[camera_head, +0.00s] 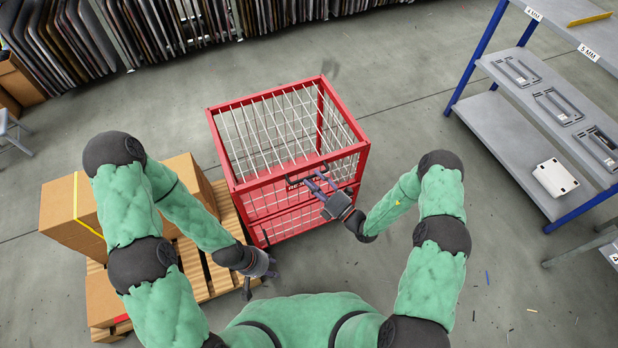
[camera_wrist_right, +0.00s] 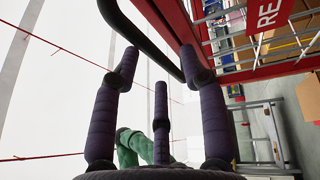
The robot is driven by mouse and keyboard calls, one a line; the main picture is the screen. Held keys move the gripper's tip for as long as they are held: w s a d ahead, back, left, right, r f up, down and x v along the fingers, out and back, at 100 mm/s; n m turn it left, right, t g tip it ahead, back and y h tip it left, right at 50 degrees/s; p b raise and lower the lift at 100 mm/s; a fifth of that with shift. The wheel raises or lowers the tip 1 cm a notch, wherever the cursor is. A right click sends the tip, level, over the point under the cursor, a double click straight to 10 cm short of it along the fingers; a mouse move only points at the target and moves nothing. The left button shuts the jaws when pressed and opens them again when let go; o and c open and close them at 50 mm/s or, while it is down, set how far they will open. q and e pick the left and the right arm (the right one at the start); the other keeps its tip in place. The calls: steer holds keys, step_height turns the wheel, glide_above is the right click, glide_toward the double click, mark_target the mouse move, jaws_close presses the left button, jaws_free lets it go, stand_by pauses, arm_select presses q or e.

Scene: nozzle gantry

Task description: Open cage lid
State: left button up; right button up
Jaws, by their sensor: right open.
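The red cage (camera_head: 237,188) stands on the floor in the middle of the head view. Its lid, a red frame with pale wires (camera_head: 285,125), lies flat on top and is shut. A black handle (camera_wrist_right: 150,45) sits at the lid's front edge, beside a red panel with white letters (camera_wrist_right: 266,18). My right gripper (camera_head: 318,181) is at this front edge. In the right wrist view its purple fingers (camera_wrist_right: 160,72) are spread, with the handle crossing just beyond and between their tips, not gripped. My left gripper (camera_head: 262,284) hangs empty, low beside the pallet, its fingers apart.
A wooden pallet (camera_head: 222,272) with cardboard boxes (camera_head: 72,212) stands close at the cage's left. A blue-and-grey shelf unit (camera_head: 505,128) with metal parts is on the right. Racks of panels (camera_head: 160,30) line the back. Floor is clear behind the cage and between cage and shelf.

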steer(key=shift+x, duration=1.35)
jaws_close()
